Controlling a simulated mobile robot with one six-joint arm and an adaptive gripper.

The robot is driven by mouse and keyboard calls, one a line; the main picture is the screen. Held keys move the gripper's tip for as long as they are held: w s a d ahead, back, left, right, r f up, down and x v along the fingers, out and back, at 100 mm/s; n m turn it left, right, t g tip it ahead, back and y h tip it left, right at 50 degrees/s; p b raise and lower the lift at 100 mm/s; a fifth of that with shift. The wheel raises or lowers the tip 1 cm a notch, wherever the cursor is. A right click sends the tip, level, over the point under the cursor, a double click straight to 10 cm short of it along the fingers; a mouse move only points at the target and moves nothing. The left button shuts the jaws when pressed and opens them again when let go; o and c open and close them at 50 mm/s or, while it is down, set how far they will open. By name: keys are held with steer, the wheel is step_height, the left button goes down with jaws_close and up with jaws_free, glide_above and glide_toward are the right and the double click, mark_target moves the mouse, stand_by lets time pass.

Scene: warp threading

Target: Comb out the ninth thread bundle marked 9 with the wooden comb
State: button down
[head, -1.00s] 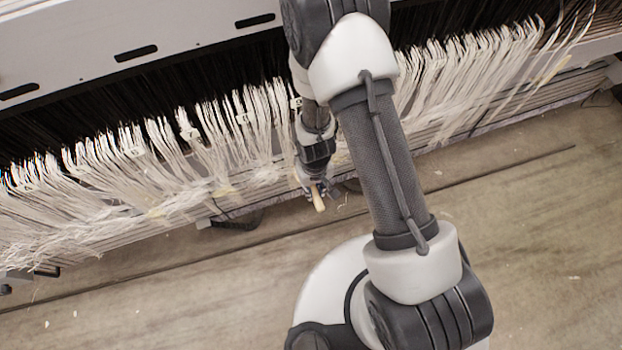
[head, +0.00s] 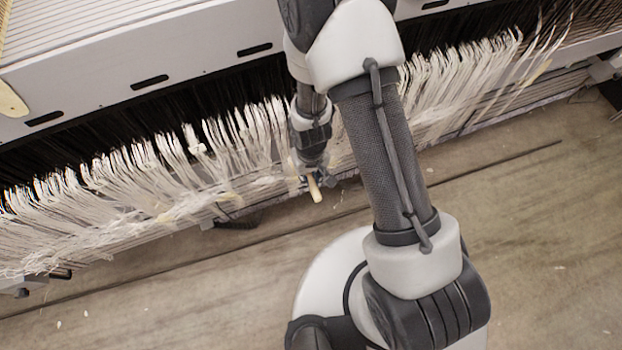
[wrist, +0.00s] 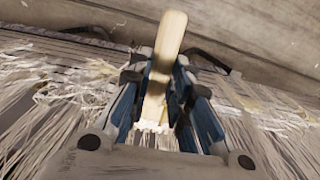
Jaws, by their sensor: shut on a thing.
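My gripper (head: 312,176) is shut on the wooden comb (head: 315,190), a pale wooden piece whose handle points down and toward the front in the head view. In the wrist view the comb (wrist: 165,60) stands between the blue-lined fingers of my gripper (wrist: 160,105), and its pale toothed end shows low between them. White thread bundles (head: 150,170) hang in a long row from the machine. In the wrist view threads (wrist: 40,125) spread on both sides of the gripper. I cannot read a number 9 on any bundle, and my arm hides some bundles.
A grey machine beam (head: 200,65) with dark slots runs above the bundles. A pale wooden piece (head: 12,100) shows at the far left edge. Rails (head: 480,110) run below the threads. The floor (head: 180,290) in front is mostly clear, with small scraps.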

step_height(320, 180, up, 14)
steer(key=w+p, duration=0.1)
steer(key=p, duration=0.8)
steer(key=shift+a+r, duration=0.15)
steer(key=shift+w+a, duration=0.15)
steer(key=shift+w, duration=0.4)
step_height(320, 180, down, 25)
steer(key=b, duration=1.7)
steer(key=shift+w+b, duration=0.35)
steer(key=shift+b, duration=0.05)
steer(key=shift+s, duration=0.15)
steer(key=shift+s+d, duration=0.25)
steer(key=shift+s, duration=0.7)
steer(key=shift+s+d, duration=0.25)
steer(key=shift+s, duration=0.65)
